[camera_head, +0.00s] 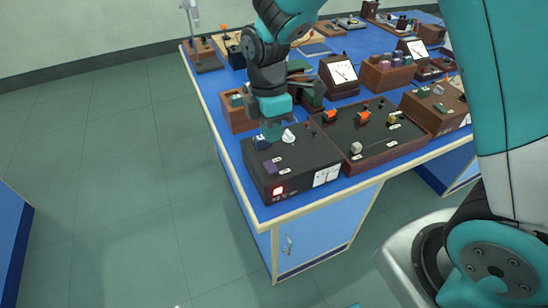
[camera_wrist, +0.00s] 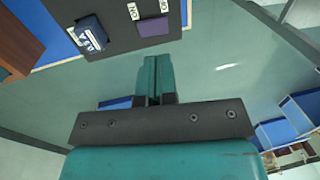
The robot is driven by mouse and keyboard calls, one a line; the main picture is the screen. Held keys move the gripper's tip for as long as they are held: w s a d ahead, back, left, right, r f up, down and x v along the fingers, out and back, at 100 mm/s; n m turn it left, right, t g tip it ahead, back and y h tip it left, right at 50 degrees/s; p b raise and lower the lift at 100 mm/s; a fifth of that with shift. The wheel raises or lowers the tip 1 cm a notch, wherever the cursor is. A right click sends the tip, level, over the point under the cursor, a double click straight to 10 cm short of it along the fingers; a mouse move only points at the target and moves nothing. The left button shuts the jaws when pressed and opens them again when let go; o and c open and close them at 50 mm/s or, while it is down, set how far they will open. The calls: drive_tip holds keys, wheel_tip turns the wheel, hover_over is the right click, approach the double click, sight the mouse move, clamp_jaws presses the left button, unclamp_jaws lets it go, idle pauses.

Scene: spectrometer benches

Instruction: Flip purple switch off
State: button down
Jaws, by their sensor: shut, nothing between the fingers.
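The purple switch (camera_head: 270,167) sits on the top of a black box (camera_head: 312,161) at the near left corner of the bench. It also shows in the wrist view (camera_wrist: 154,27), just beyond my fingertips, with small white labels beside it. I cannot tell which way it is tipped. My gripper (camera_head: 271,131) is above the back left part of the box, with its fingers pointing down. In the wrist view the teal fingers (camera_wrist: 157,66) are together and hold nothing. They appear apart from the purple switch.
A dark blue switch (camera_head: 261,142) and a white knob (camera_head: 288,136) are on the same box, close to my fingers. A red lit indicator (camera_head: 278,191) is on its front. A board with orange parts (camera_head: 370,132) stands to the right. The floor at left is clear.

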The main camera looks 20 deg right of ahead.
sight(274, 168)
drive_tip(key=f, duration=0.5)
drive_tip(key=s+f+p, duration=0.1)
drive_tip(key=f, duration=0.2)
